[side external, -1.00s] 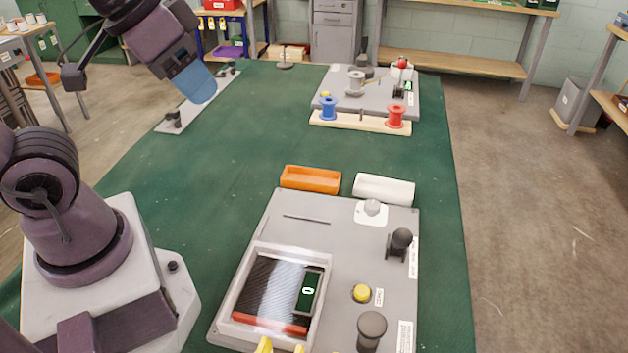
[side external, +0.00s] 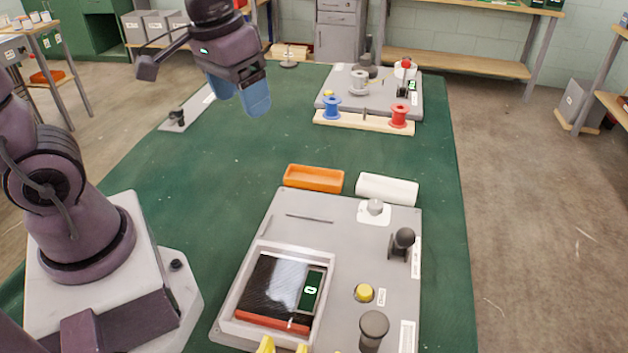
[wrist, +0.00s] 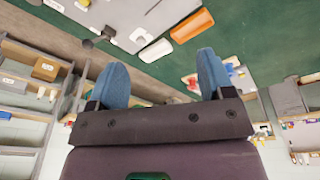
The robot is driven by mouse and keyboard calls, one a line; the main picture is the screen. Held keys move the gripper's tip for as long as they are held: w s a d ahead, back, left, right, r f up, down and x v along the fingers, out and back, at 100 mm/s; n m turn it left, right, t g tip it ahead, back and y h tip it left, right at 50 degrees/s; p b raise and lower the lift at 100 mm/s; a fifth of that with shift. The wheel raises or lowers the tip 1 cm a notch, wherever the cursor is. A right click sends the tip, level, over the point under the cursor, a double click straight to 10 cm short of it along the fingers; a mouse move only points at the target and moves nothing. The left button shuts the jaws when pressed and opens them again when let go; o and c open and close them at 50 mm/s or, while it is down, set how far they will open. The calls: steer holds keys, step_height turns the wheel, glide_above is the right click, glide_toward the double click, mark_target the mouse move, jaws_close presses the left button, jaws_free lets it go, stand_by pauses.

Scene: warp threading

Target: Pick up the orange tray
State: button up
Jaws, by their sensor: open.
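The orange tray (side external: 314,179) lies on the green table top, behind the grey panel and left of a white tray (side external: 387,189). It looks empty. It also shows at the top of the wrist view (wrist: 192,25), beyond my fingers. My gripper (side external: 243,100), with blue fingertips, is in the air up and to the left of the orange tray, well apart from it. In the wrist view the two blue fingers (wrist: 162,82) stand wide apart with nothing between them.
The grey panel (side external: 347,240) with a screen, knobs and a yellow button fills the near table. Behind the trays stand blue (side external: 331,107) and red (side external: 399,115) spools on a wooden strip, before another grey device (side external: 385,98). The green table (side external: 200,190) left of the orange tray is clear.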

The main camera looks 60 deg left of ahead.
steer(key=w+a+f+n+g, duration=0.2)
steer(key=w+a+f+n, duration=0.3)
steer(key=w+f+n, duration=0.35)
steer(key=n, duration=1.6)
glide_above(314, 172)
steer(key=s+d, duration=0.2)
step_height(314, 172, down, 8)
step_height(314, 172, down, 8)
steer(key=shift+w+d+r, duration=0.1)
steer(key=shift+r, duration=0.15)
steer(key=shift+w+f, duration=0.2)
steer(key=shift+f, duration=2.5)
steer(key=shift+c, duration=0.2)
steer(key=c, duration=0.7)
